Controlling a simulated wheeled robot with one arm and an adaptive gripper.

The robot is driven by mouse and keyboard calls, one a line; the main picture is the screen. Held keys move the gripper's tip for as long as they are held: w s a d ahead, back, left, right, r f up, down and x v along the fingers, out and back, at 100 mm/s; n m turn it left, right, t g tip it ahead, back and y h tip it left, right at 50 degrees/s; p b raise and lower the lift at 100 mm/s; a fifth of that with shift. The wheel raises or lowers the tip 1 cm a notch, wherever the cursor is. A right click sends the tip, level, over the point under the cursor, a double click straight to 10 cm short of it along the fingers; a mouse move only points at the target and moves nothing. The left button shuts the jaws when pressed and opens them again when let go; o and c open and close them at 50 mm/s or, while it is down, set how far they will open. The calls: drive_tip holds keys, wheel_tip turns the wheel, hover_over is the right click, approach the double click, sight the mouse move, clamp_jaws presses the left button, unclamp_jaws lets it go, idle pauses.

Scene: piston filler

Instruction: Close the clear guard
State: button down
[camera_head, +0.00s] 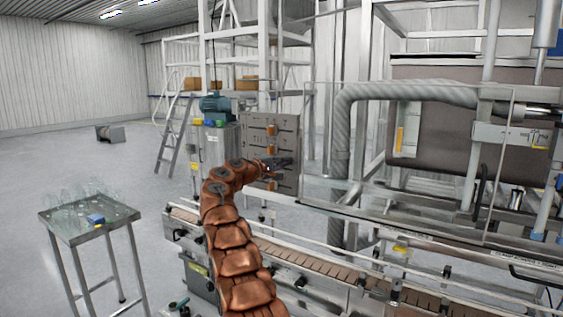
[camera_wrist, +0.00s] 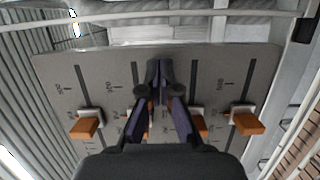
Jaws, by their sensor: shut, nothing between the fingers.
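The clear guard (camera_head: 420,150) is a see-through panel with thin pale edges in the right half of the head view, in front of the filler's pipes and above the conveyor. I cannot tell from its edges how far open it stands. My gripper (camera_head: 284,163) is to the left of the guard, apart from it, in front of a grey slotted plate (camera_head: 285,130). In the wrist view my gripper (camera_wrist: 155,90) has its dark fingers together and empty before that plate (camera_wrist: 200,65). I cannot identify the guard in the wrist view.
Orange slider knobs (camera_wrist: 87,127) stick out from the grey plate around my fingers. The conveyor (camera_head: 330,262) runs below the guard, with a rail along it. A small metal table (camera_head: 125,217) with clear glassware stands at left. Open floor lies between it and the ladder (camera_head: 172,140).

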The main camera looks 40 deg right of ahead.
drive_tip(key=shift+s+d, duration=0.15)
drive_tip(key=shift+s, duration=0.35)
drive_tip(key=shift+s+f+b, duration=0.1)
drive_tip(key=shift+s+b, duration=0.15)
drive_tip(key=shift+b, duration=0.05)
drive_tip(key=shift+s+d, duration=0.2)
drive_tip(key=shift+s, duration=0.35)
drive_tip(key=shift+s+d, duration=0.15)
drive_tip(key=shift+s, duration=0.35)
drive_tip(key=shift+s, duration=0.15)
